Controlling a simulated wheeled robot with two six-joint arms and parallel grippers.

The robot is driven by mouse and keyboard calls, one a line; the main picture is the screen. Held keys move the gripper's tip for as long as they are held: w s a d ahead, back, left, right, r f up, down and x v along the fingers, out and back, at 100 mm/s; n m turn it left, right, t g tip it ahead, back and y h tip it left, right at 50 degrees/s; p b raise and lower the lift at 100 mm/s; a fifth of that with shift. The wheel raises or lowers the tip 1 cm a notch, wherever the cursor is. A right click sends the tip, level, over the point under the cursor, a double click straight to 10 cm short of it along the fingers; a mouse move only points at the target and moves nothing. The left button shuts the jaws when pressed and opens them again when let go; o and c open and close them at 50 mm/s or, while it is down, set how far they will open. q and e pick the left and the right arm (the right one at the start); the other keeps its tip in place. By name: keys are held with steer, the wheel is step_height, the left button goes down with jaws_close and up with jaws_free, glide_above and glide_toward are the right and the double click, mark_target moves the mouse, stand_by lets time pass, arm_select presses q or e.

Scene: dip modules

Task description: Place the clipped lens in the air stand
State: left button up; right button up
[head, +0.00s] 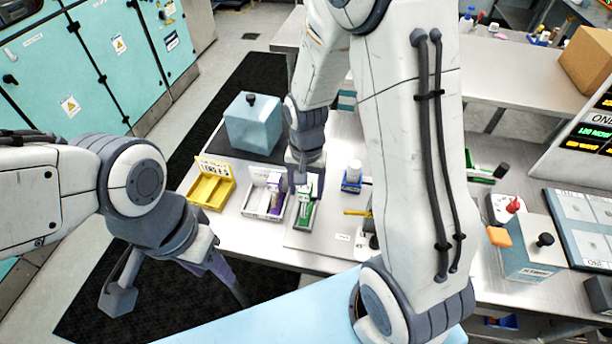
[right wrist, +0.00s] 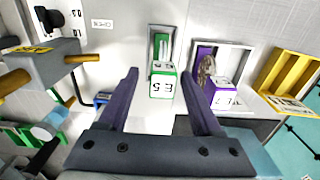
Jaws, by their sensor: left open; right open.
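I cannot clearly pick out a clipped lens or a stand marked air. My right gripper (right wrist: 161,80) is open and empty, its two purple fingers pointing toward a green-framed holder (right wrist: 163,40) with a white, green-edged block. Beside it is a white tray (right wrist: 236,52) with a purple, white-labelled block and a mottled piece. In the head view the right gripper (head: 304,180) hangs over the green holder (head: 303,217) and partly hides it. A blue stand (head: 351,187) with a white cylinder is right of it. My left gripper (head: 228,282) is low, off the table's front edge, and open.
A yellow tray (head: 211,192) lies at the table's left, with the white tray (head: 255,205) beside it. A blue-grey box (head: 253,128) stands behind them. A grey box with a black knob (head: 528,255) and an orange block (head: 499,236) are at right. My right arm hides the table's middle.

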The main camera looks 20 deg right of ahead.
step_height(320, 180, up, 12)
steer(key=f+b, duration=0.1)
steer(key=b, duration=0.1)
steer(key=s+a+n, duration=0.6)
steer(key=s+n, duration=0.1)
steer(key=s, duration=0.2)
steer(key=s+a+n+y, duration=0.1)
steer(key=s+a+n, duration=0.5)
steer(key=s, duration=0.3)
steer(key=shift+a+r+n, duration=0.25)
steer(key=shift+n, duration=0.35)
steer(key=shift+f, duration=0.45)
